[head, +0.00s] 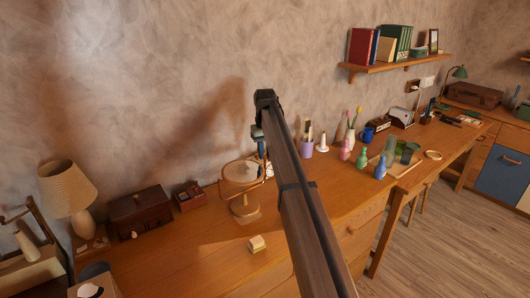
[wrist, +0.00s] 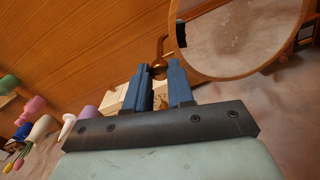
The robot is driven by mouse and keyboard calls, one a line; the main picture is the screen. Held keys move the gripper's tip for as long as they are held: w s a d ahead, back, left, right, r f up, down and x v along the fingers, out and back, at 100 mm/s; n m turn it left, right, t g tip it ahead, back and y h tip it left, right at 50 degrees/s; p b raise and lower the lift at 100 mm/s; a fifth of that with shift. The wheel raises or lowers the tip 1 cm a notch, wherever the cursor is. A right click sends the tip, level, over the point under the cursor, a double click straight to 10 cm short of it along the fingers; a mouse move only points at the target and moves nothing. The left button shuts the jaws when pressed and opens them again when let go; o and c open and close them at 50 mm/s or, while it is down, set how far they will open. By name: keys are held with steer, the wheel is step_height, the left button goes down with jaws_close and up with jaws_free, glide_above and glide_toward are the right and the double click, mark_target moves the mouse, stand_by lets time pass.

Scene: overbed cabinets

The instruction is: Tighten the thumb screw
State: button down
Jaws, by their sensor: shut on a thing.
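A round mirror in a wooden frame (head: 241,172) stands on a wooden base (head: 245,208) on the desk. In the wrist view the mirror (wrist: 240,30) fills the upper right, its round rim close to my fingers. My gripper (wrist: 158,70) has its two blue fingers closed on a small brass-coloured thumb screw (wrist: 158,72) beside the mirror's rim. Much of the screw is hidden between the fingertips. In the head view my gripper (head: 262,149) is at the mirror's right side, mostly hidden by my dark arm.
A lamp (head: 68,190) and a brown box (head: 140,211) stand left of the mirror. A purple cup (head: 307,149), vases and small bottles stand to the right. A cream block (head: 257,244) lies in front of the mirror. The desk's front left is mostly clear.

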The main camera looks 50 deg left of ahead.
mark_target(265, 155)
steer(key=m, duration=0.6)
steer(key=shift+m, duration=0.3)
steer(key=m, duration=0.5)
steer(key=shift+m, duration=0.3)
steer(key=c, duration=1)
jaws_free()
step_height(265, 155, up, 14)
steer(key=shift+f, duration=0.1)
